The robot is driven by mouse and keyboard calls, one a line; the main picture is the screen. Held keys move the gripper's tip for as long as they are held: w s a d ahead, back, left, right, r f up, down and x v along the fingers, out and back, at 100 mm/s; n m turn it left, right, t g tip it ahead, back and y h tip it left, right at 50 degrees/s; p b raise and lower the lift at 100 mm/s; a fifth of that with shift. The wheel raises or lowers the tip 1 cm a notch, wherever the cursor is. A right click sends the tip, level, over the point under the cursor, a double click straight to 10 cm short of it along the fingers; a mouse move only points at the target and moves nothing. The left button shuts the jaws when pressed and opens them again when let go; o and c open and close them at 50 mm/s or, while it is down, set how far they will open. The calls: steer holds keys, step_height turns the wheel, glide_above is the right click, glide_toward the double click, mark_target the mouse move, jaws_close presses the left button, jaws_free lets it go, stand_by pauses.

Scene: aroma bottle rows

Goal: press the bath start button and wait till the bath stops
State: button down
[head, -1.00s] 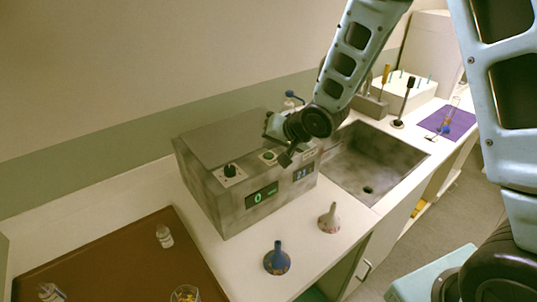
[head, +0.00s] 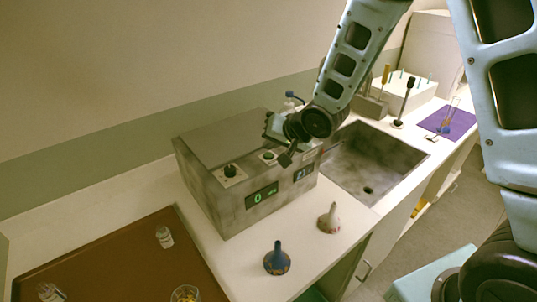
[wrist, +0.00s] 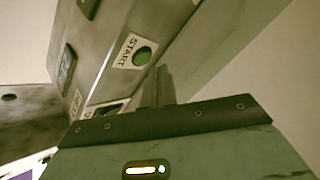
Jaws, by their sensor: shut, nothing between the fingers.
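The bath (head: 240,212) is a grey speckled box with a flat lid on the counter, left of the sink. Its green start button (head: 268,156) is on the sloped top edge, and in the wrist view the green button (wrist: 142,56) sits beside the label START. The left display shows a green 0; the right blue display (head: 304,172) is too small to read surely. My gripper (head: 286,158) is shut and empty, just right of the button in the head view. In the wrist view its fingers (wrist: 158,85) are close to the button; I cannot tell whether they touch.
A black knob (head: 230,170) is left of the button. The sink (head: 375,165) is to the right, a brown tray (head: 130,265) with glassware to the left.

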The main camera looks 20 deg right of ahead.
mark_target(271, 156)
steer(key=shift+f, duration=0.1)
stand_by(0.3)
steer(key=shift+f+b, duration=0.3)
steer(key=shift+f+b, duration=0.35)
steer(key=shift+f, duration=0.05)
stand_by(0.6)
stand_by(0.3)
steer(key=shift+r+p, duration=0.75)
steer(key=shift+r, duration=0.05)
step_height(271, 156, up, 5)
steer(key=p, duration=0.4)
stand_by(0.6)
